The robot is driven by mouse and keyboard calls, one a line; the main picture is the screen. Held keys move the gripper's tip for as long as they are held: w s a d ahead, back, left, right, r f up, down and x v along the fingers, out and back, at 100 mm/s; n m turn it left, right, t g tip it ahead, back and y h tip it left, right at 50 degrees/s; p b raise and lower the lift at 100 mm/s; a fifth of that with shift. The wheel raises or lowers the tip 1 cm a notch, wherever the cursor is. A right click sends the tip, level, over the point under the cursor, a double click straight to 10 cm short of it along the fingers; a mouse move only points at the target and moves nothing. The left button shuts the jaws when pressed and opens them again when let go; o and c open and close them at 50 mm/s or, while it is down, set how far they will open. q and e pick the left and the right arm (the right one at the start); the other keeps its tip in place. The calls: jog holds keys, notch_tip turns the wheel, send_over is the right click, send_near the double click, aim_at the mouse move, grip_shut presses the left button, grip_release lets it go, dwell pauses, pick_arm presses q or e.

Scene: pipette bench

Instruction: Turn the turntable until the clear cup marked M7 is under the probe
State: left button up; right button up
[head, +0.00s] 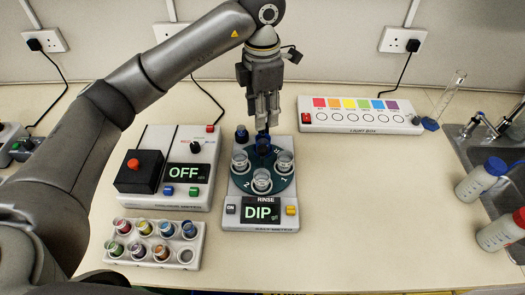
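The turntable (274,173) is a dark green disc with pale marks on the pH meter (238,215), whose display reads DIP under the word RINSE. Clear cups stand on it at the left (240,161), right (285,161) and front (262,181). No M7 mark can be read on any cup. A dark blue part (263,146) shows at the disc's back; I cannot tell if it is the probe. My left gripper (264,129) points down just above this blue part, fingers close together. Whether they hold it is unclear. My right gripper is not in view.
A box reading OFF (185,173) stands left of the meter, with a rack of coloured vials (160,262) in front. A light box (350,128) lies behind right. Bottles (480,180) and a sink are at far right. The counter's front right is clear.

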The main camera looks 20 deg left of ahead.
aim_at(262, 148)
pick_arm(q)
notch_tip(262, 148, down, 10)
jog(key=p, duration=0.3)
jog(key=shift+f, duration=0.8)
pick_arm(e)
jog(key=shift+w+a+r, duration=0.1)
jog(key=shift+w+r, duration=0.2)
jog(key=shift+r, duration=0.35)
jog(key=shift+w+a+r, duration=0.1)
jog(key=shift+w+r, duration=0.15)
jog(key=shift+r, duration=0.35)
pick_arm(q)
grip_shut()
